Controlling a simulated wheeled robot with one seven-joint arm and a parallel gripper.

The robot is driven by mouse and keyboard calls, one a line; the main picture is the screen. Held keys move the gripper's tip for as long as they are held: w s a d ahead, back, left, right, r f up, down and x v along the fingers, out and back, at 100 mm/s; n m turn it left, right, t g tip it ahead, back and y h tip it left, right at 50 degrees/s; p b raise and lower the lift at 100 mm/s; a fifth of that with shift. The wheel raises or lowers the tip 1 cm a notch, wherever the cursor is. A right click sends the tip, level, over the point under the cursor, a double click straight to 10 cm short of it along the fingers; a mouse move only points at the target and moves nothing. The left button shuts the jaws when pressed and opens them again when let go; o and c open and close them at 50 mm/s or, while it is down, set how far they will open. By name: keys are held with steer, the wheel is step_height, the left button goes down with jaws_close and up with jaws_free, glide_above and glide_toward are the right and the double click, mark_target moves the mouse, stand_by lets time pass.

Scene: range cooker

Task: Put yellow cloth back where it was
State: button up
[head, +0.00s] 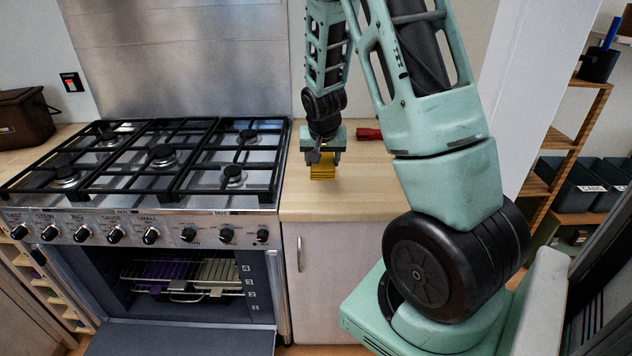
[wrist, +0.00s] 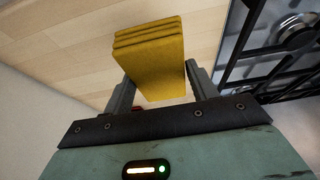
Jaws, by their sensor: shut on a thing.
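The yellow cloth (head: 322,172) is a folded stack at the right-hand counter, just right of the range cooker. My gripper (head: 322,157) is above it, pointing down, with its jaws on the cloth. In the wrist view the folded cloth (wrist: 152,62) sits between the two fingers of my gripper (wrist: 160,85), its layered edge facing away from the palm. I cannot tell whether the cloth touches the counter or hangs just above it.
The wooden counter (head: 350,200) is mostly clear, with a red object (head: 368,134) at its back. The range cooker (head: 150,160) stands left, its oven door (head: 180,338) open and cloth-like items (head: 165,271) on the rack. Shelves with bins (head: 575,185) stand at right.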

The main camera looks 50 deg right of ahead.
steer(key=shift+f+p, duration=0.5)
steer(key=shift+f, duration=3.1)
steer(key=shift+f, duration=0.2)
steer(key=o, duration=0.9)
steer(key=shift+o, duration=0.2)
steer(key=shift+r, duration=0.1)
